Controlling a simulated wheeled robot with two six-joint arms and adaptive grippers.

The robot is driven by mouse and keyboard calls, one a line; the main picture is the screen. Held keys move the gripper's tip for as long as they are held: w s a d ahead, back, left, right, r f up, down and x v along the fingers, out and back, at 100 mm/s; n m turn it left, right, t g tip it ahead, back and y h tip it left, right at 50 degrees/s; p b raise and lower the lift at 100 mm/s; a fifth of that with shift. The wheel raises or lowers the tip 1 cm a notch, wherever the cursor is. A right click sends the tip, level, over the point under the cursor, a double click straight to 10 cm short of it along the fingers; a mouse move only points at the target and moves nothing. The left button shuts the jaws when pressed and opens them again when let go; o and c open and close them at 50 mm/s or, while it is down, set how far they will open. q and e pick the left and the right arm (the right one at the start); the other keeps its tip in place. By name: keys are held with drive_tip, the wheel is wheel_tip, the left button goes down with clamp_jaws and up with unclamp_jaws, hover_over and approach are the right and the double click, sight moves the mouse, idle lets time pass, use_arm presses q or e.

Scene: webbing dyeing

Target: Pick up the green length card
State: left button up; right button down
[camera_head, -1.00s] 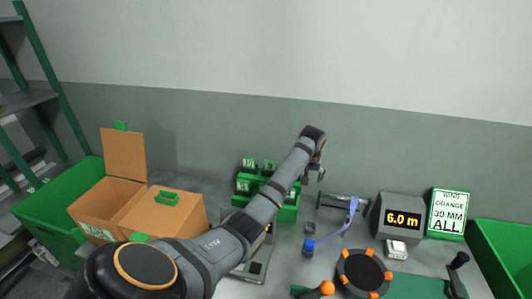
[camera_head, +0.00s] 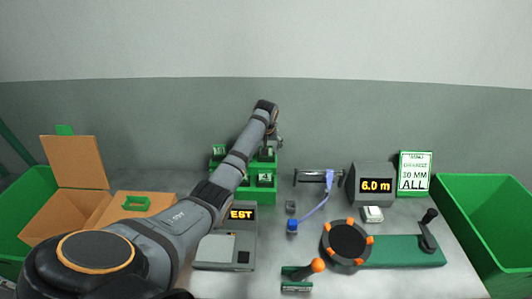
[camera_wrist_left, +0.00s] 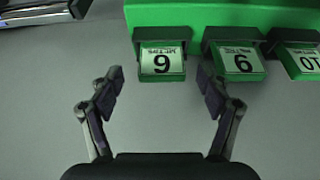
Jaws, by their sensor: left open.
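A green rack (camera_head: 262,196) with several green length cards stands at the back of the table, partly hidden by my left arm in the head view. In the left wrist view, the rack (camera_wrist_left: 225,14) runs along the top with three cards in sight, their print upside down: a left card (camera_wrist_left: 162,61), a middle card (camera_wrist_left: 239,62) and a right card (camera_wrist_left: 305,63) cut off by the edge. My left gripper (camera_wrist_left: 161,80) is open and empty, its fingertips either side of the left card's lower part in the picture; depth is unclear. In the head view, the left gripper (camera_head: 277,142) is by the rack's right end.
Right of the rack stand a metal bar stand with blue webbing (camera_head: 318,207), a grey 6.0 m display (camera_head: 371,184) and a green sign (camera_head: 414,173). In front are a winder (camera_head: 347,241) and a grey device (camera_head: 225,252). Boxes flank both sides.

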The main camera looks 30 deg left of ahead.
use_arm(q)
drive_tip(key=x, duration=0.3)
drive_tip(key=shift+s+f, duration=0.1)
drive_tip(key=shift+a+f, duration=0.15)
drive_tip(key=c, duration=1)
use_arm(e)
drive_tip(key=shift+s+d+r, duration=0.15)
drive_tip(key=shift+d+r, duration=0.2)
drive_tip(key=shift+r, duration=0.05)
use_arm(q)
drive_tip(key=shift+c, duration=0.2)
